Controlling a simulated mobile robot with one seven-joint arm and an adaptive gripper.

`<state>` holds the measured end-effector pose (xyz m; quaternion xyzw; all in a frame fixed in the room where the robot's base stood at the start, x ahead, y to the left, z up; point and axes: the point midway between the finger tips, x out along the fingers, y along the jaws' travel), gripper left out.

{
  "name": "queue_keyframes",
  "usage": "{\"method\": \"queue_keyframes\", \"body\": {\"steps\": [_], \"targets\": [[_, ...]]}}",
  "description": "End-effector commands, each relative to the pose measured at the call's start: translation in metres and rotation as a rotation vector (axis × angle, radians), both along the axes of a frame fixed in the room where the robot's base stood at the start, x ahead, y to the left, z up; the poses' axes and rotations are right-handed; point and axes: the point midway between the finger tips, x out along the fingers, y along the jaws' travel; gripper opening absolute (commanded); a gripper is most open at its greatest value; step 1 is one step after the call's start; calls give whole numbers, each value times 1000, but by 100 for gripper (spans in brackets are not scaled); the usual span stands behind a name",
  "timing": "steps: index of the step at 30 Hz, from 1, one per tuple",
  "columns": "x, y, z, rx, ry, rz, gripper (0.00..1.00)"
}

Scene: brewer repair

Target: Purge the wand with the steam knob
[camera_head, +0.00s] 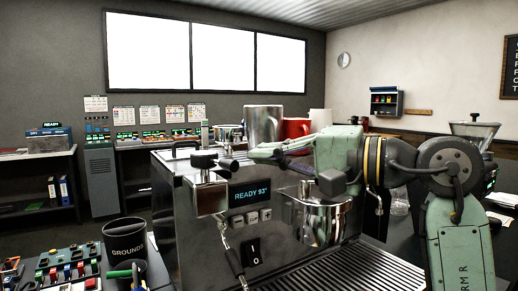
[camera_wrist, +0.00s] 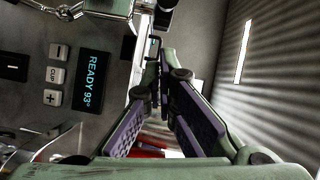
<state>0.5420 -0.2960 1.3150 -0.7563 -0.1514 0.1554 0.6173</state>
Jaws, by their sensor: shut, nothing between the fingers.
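The espresso machine (camera_head: 270,235) stands in front of me, its display (camera_head: 250,193) reading READY 93°. At its left front a black knob (camera_head: 203,160) sits above a bright metal block (camera_head: 208,197); the knob seems to show at the top of the wrist view (camera_wrist: 166,14). Below the block hangs a thin metal wand (camera_head: 223,236) with a black grip. My gripper (camera_head: 254,152) is above the machine's front edge, pointing left, to the right of the knob and apart from it. In the wrist view its fingers (camera_wrist: 158,76) meet at the tips, with nothing between them.
Metal cups (camera_head: 262,123) and a red mug (camera_head: 295,128) stand on the machine, close behind my gripper. A chrome part (camera_head: 318,217) is under my wrist. A grounds bin (camera_head: 125,240) and a button panel (camera_head: 65,270) are at the left.

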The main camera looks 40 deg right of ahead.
Motion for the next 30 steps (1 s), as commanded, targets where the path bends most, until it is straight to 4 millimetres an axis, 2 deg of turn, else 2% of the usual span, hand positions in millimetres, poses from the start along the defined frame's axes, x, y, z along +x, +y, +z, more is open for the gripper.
{"method": "queue_keyframes", "body": {"steps": [7,20,30], "targets": [[-5,22,-4,1,0,-2,0],[-6,25,-7,1,2,-5,0],[-15,40,-12,-6,1,-178,0]]}}
